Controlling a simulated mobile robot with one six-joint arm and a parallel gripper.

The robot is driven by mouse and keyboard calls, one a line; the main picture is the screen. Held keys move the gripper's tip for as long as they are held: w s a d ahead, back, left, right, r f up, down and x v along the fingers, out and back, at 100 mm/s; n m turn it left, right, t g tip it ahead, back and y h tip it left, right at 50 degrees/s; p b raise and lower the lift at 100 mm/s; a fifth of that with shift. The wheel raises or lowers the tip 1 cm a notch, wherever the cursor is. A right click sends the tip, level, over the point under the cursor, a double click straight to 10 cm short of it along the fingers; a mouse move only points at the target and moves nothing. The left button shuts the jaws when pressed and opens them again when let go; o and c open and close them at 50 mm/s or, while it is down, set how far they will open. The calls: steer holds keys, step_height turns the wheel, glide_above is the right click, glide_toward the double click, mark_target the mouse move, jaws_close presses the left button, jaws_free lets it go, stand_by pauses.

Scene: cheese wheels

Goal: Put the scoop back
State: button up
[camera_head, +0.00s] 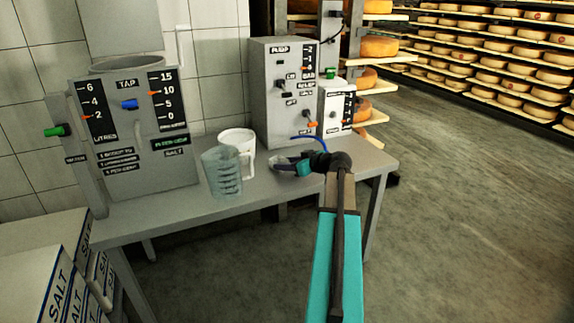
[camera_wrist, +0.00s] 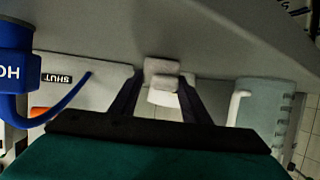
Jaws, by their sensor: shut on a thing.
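My gripper (camera_head: 288,165) is low over the right part of the grey bench (camera_head: 150,222), in front of the grey machine. In the wrist view its two dark fingers (camera_wrist: 158,92) are shut on a pale, blocky piece, which I take to be part of the scoop (camera_wrist: 163,97). The rest of the scoop is hard to make out. Whether it touches the bench cannot be told.
A clear jug (camera_head: 222,173) and a white jug (camera_head: 240,140) stand left of my gripper. Behind are the TAP machine (camera_head: 128,125), a tall grey machine (camera_head: 275,100) and a small white unit (camera_head: 338,105). A blue part (camera_wrist: 14,60) with a curved blue strip is close by. Salt boxes (camera_head: 45,270) stand front left.

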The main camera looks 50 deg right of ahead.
steer(key=shift+f, duration=0.1)
steer(key=o, duration=1.1)
steer(key=p+v, duration=0.1)
steer(key=v, duration=1.1)
